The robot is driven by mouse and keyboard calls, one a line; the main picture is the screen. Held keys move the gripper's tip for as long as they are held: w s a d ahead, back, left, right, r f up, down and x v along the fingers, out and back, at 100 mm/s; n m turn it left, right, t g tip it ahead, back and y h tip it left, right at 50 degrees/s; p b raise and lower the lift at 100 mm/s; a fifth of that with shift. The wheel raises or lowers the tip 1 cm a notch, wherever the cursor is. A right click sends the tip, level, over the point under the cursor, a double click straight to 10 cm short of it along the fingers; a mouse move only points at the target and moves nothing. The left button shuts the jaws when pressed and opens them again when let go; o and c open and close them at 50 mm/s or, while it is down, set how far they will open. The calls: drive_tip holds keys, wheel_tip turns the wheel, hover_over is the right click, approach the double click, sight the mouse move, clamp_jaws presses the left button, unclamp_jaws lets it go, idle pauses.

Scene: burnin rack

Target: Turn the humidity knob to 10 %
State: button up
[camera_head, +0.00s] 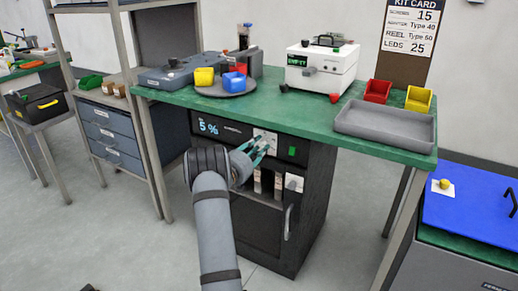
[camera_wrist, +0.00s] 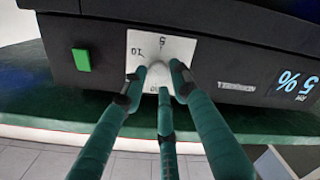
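The humidity knob (camera_wrist: 159,74) is a pale shape on a white dial plate (camera_wrist: 181,46), on the dark front of the cabinet under the green bench. The plate carries a 5 and a 10, upside down in the wrist view. My gripper (camera_wrist: 158,78) has its teal fingers around the knob; they partly hide it, and whether they press on it is unclear. In the head view my gripper (camera_head: 259,146) reaches the dial plate (camera_head: 268,136). The display (camera_head: 208,127) reads 5 %; it also shows in the wrist view (camera_wrist: 298,86).
A green button (camera_head: 292,150) sits right of the dial. Below are a cabinet door with a vertical handle (camera_head: 288,222) and white labels. The green bench top (camera_head: 290,115) overhangs the panel and holds a white instrument (camera_head: 322,66), bins and a grey tray (camera_head: 385,127).

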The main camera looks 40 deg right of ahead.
drive_tip(key=shift+o, duration=1.4)
drive_tip(key=shift+f, duration=0.1)
drive_tip(key=shift+a, duration=0.1)
drive_tip(key=v, duration=1.2)
drive_tip(key=x, duration=1.2)
drive_tip(key=shift+s, duration=0.1)
drive_tip(key=shift+f, duration=0.1)
